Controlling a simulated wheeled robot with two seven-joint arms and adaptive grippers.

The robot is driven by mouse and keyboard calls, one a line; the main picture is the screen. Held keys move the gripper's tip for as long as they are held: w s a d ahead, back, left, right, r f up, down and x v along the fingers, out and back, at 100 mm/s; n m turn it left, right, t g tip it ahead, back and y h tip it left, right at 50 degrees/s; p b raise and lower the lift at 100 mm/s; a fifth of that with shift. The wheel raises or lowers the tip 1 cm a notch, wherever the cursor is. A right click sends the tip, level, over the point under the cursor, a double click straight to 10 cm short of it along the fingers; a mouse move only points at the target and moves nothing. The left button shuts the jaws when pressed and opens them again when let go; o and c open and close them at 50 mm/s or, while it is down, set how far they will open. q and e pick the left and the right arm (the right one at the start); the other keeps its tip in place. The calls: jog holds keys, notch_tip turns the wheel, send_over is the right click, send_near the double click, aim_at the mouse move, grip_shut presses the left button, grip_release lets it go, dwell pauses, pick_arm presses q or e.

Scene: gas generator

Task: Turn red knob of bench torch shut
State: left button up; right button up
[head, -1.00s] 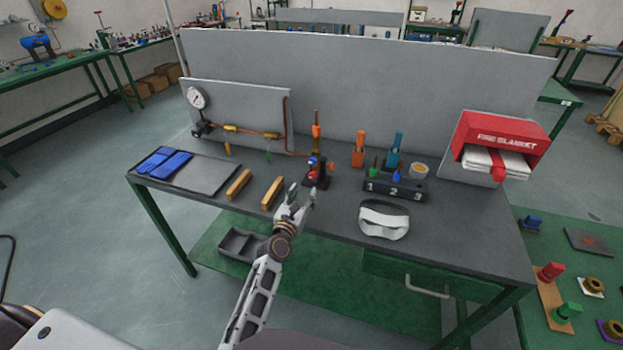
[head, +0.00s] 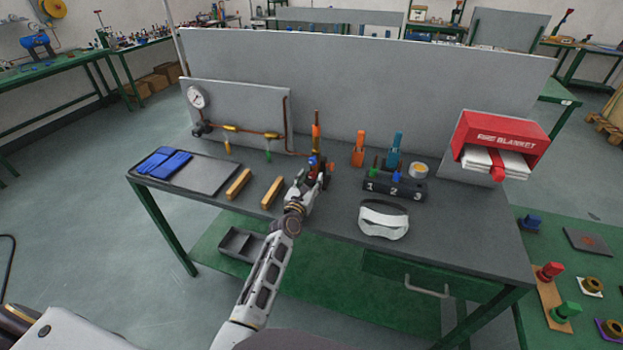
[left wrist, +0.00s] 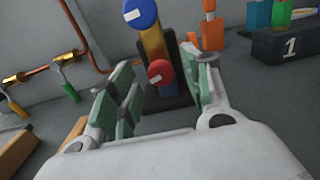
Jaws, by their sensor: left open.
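The bench torch (head: 316,138) stands upright on the bench against the grey back panel, with an orange upper part. In the left wrist view its red knob (left wrist: 160,73) faces me, below a round blue knob (left wrist: 141,13) on a brass-coloured body. My left gripper (head: 312,172) is in front of the torch and hides much of its lower part in the head view. In the left wrist view the open green-padded fingers (left wrist: 160,92) stand to the left and right of the red knob, with gaps on both sides. My right gripper is not in view.
Two yellow bars (head: 239,184) and blue gloves (head: 164,162) lie to the left. A numbered black block (head: 395,190) and white goggles (head: 384,220) are to the right. A copper pipe (head: 287,125) with a gauge runs along the panel at the left.

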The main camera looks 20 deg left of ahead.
pick_arm(q)
jog(key=shift+w, duration=0.7)
jog(key=shift+c, duration=0.4)
jog(key=c, duration=0.9)
jog(key=shift+c, duration=0.2)
